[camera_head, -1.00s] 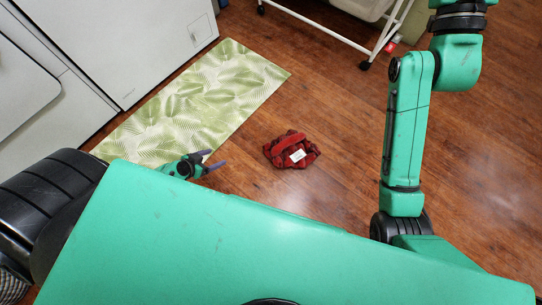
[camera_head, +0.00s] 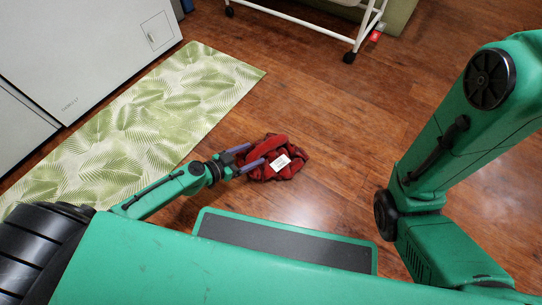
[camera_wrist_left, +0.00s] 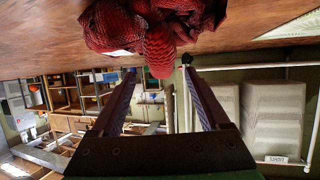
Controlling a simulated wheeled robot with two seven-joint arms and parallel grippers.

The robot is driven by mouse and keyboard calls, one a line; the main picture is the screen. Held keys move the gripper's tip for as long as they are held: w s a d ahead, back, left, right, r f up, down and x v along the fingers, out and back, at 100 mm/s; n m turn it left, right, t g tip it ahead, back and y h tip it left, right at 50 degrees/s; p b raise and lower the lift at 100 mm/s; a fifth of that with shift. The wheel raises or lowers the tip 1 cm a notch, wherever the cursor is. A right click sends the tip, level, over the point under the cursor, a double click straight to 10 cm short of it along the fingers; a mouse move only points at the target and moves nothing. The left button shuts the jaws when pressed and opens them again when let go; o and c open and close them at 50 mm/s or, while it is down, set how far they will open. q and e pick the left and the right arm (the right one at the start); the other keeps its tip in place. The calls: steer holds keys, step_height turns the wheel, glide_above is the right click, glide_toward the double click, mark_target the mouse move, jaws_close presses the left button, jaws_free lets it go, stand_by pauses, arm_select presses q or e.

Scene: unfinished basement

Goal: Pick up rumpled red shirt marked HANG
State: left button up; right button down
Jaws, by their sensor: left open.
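The rumpled red shirt (camera_head: 283,172) lies bunched on the wooden floor, with a white tag (camera_head: 281,162) on top. My left gripper (camera_head: 246,156) is open at the shirt's left side, low over the floor. Its two fingers point at the cloth, and the fingertips overlap it in the head view. In the left wrist view the shirt (camera_wrist_left: 145,22) shows at the top, just beyond the open fingers (camera_wrist_left: 158,75), with part of it hanging between the tips. I cannot tell whether the fingers touch it. My right gripper is out of frame.
A green leaf-patterned mat (camera_head: 165,115) lies left of the shirt. White cabinets (camera_head: 75,60) stand at the upper left. A white wheeled rack (camera_head: 310,24) stands at the top. The floor right of the shirt is clear.

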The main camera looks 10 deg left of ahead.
mark_target(264, 149)
arm_select(q)
steer(key=x, duration=0.6)
steer(key=shift+f+b, duration=0.1)
steer(key=shift+b, duration=0.25)
jaws_close()
